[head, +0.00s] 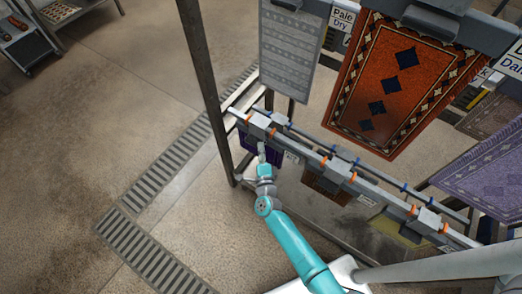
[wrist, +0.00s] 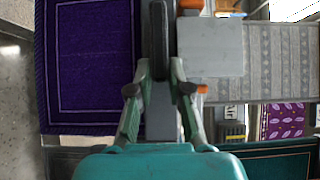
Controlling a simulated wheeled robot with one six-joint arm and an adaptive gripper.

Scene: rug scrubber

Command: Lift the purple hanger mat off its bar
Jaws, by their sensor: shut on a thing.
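The purple hanger mat (wrist: 90,65) fills the left of the wrist view, a deep purple panel with a thin lighter border line. In the head view only a small part of it (head: 246,143) shows, at the left end of the lower bar (head: 310,152). The rest is hidden by the hanger and my arm. My gripper (wrist: 160,72) is shut on a dark upright bar-like part (wrist: 154,30), seemingly the hanger's handle, beside the mat. In the head view my gripper (head: 262,150) is at this hanger, which still sits at the bar beside orange markers.
More hangers sit along the lower bar to the right, including a brown mat (head: 325,186). An orange patterned rug (head: 400,85) and a grey rug (head: 288,50) hang above. A rack post (head: 205,80) stands left. Open floor lies left of it.

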